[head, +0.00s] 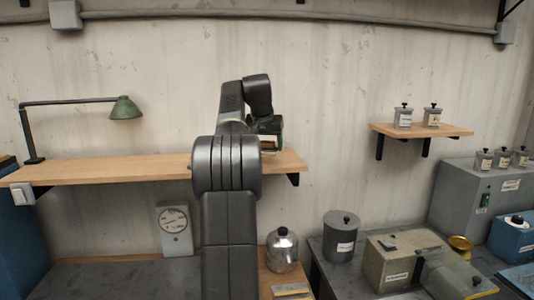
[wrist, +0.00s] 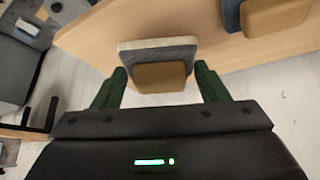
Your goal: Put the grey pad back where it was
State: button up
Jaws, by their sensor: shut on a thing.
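The grey pad (wrist: 186,53) shows in the wrist view, with a pale edge and a tan block (wrist: 161,77) on its near side. My gripper (wrist: 161,84) has its two dark green fingers on either side of the pad and is shut on it. The pad is over or at the wooden shelf (wrist: 95,38); I cannot tell whether it touches the board. In the head view my gripper (head: 268,130) is at the right part of the long wooden shelf (head: 110,170), mostly hidden by my arm. The pad cannot be made out there.
A blue pad with a tan block (wrist: 275,15) is on the board at the wrist view's upper right. A green lamp (head: 125,108) stands at the shelf's left. A small shelf (head: 420,130) with two jars is on the right. The long shelf's middle is clear.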

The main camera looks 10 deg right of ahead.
aim_at(266, 147)
jog(key=shift+f, duration=1.55)
jog(key=shift+f, duration=0.15)
jog(key=o, duration=0.9)
jog(key=shift+s+r, duration=0.1)
jog(key=shift+r, duration=0.25)
jog(key=v, duration=1.1)
jog(key=shift+s+r, duration=0.1)
jog(key=shift+r, duration=0.2)
